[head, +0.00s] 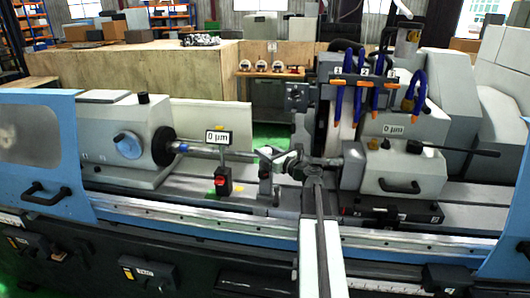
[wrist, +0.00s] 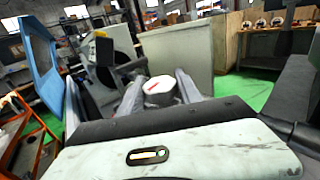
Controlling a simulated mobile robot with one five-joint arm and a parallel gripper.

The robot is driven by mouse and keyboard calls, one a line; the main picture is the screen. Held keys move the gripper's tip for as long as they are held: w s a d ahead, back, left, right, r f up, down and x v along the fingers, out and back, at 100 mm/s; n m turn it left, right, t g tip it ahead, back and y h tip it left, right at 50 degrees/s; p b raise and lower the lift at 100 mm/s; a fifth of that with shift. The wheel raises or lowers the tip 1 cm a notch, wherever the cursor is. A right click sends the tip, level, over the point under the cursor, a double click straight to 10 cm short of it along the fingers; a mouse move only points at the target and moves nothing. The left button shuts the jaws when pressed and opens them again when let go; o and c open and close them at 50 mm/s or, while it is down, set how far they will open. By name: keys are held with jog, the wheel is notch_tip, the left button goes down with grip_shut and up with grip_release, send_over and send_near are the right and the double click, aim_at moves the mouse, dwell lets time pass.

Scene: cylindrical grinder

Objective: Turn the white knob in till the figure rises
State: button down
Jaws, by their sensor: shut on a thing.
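The white knob (wrist: 160,92) shows in the wrist view as a round white cap with a red mark on its face. The two grey fingers of my gripper (wrist: 159,86) stand on either side of it and are shut on it. A small display (head: 218,137) left of my gripper reads 0 µm.
A block with a red button (head: 223,181) stands just left of my gripper. Blue doors (head: 45,155) flank the opening. The front rail (head: 190,222) is clear.

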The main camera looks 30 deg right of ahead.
aim_at(270, 154)
dwell(0.4)
jog(key=c, duration=0.8)
grip_release()
jog(key=s, duration=0.5)
jog(key=s+d, duration=0.1)
jog(key=s, duration=0.1)
jog(key=shift+s, duration=0.35)
